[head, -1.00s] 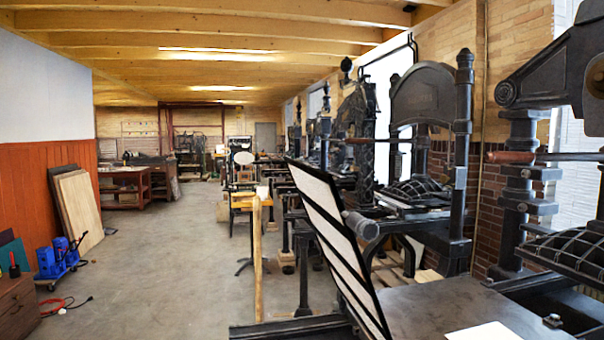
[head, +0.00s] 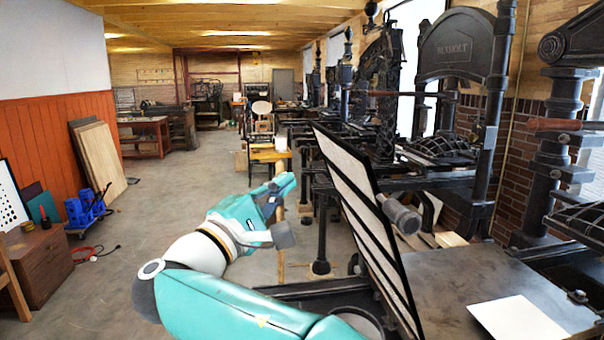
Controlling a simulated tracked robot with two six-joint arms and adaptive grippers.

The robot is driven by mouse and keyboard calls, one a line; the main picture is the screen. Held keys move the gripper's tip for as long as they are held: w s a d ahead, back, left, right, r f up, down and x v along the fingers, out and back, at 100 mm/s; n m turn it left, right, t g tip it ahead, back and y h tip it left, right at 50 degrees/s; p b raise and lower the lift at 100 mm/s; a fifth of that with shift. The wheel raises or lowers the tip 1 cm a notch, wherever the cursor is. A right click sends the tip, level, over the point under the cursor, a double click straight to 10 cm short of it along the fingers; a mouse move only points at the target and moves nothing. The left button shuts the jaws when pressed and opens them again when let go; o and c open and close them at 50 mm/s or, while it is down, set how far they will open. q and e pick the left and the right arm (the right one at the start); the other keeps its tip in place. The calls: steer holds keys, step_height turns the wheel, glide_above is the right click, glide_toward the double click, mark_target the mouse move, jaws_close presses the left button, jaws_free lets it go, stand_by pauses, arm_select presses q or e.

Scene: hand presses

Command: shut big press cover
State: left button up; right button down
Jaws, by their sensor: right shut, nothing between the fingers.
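The big press cover (head: 352,197) is a tall framed panel with pale strips between dark bars. It stands open, raised steeply and leaning to the left, with its lower end at the left side of the flat dark press bed (head: 455,278). A grey cylindrical knob (head: 400,214) sticks out at its right side. My right gripper (head: 286,184), on a teal and white arm, is shut and empty. In the picture it is left of the cover, with a gap between them. My left gripper is not in view.
A white sheet (head: 518,320) lies on the bed. Black iron presses (head: 455,60) line the right wall. A wooden chair (head: 268,155) stands behind my gripper. Blue equipment (head: 86,208) and leaning boards (head: 102,165) are at the left. The floor (head: 170,220) between is clear.

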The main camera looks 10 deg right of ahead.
mark_target(337, 140)
steer(key=p+x, duration=0.1)
steer(key=x, duration=0.2)
steer(key=p+x, duration=0.2)
steer(key=x, duration=0.2)
steer(key=s+r+p+x, duration=0.1)
steer(key=p+x, duration=0.1)
steer(key=x, duration=0.2)
steer(key=shift+w+d, duration=0.15)
steer(key=shift+d, duration=0.35)
steer(key=shift+d+r, duration=0.15)
steer(key=shift+d, duration=0.3)
